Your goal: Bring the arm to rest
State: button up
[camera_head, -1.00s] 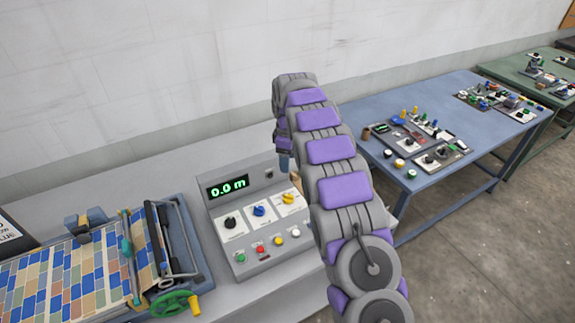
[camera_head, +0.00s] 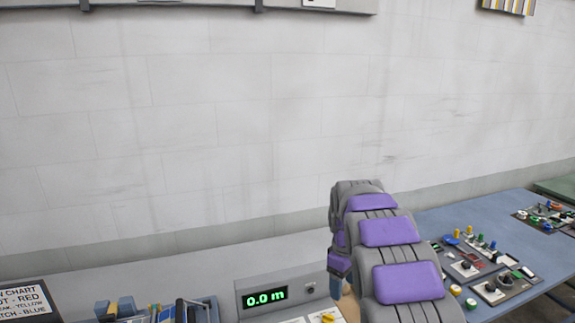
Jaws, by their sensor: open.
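My gripper (camera_head: 337,287) is at the far end of my grey and purple arm (camera_head: 388,240), pointing down just right of the control box (camera_head: 283,285). It is open, and I see nothing held in it. Only a small part of the gripper shows, since my arm hides most of it. The control box's green display reads 0.0 m. A yellow knob (camera_head: 328,319) shows at the bottom edge; the rest of the panel is cut off.
A blue table (camera_head: 470,222) with several small control panels stands at the right. A pale wall (camera_head: 230,130) fills the background, with a rail (camera_head: 215,6) on top.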

jog(key=s+f+m+b, duration=0.1)
jog(key=s+m+b, duration=0.1)
jog(key=s, duration=1.2)
jog(key=s+f+m+g+b, duration=0.1)
jog(key=s+m, duration=0.3)
jog(key=s, duration=1.1)
jog(key=s+a+f+m+b, duration=0.1)
jog(key=s+f+m+b, duration=0.1)
jog(key=s, duration=1.3)
jog(key=shift+m+b, duration=0.45)
jog(key=shift+m, duration=0.25)
